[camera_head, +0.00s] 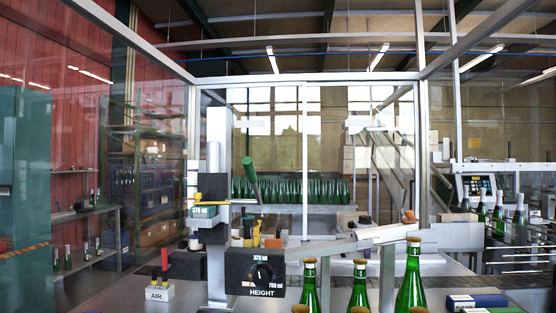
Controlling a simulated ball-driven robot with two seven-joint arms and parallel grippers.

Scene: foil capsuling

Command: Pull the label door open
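No panel in view carries readable writing that marks it as the label door. A glazed enclosure with aluminium framing surrounds the machine. Its upright post (304,160) stands at the middle back, and a thicker post (421,150) stands to the right. I cannot tell which glazed panel is the label door, or whether any panel stands open. No handle can be made out clearly. Neither of my grippers can be seen in the head view.
A black HEIGHT dial box (254,272) and an AIR switch block (159,291) stand at the front left. Green bottles (411,280) stand at the front right, below a grey slanted bar (340,246). A silver column (217,250) rises at left centre.

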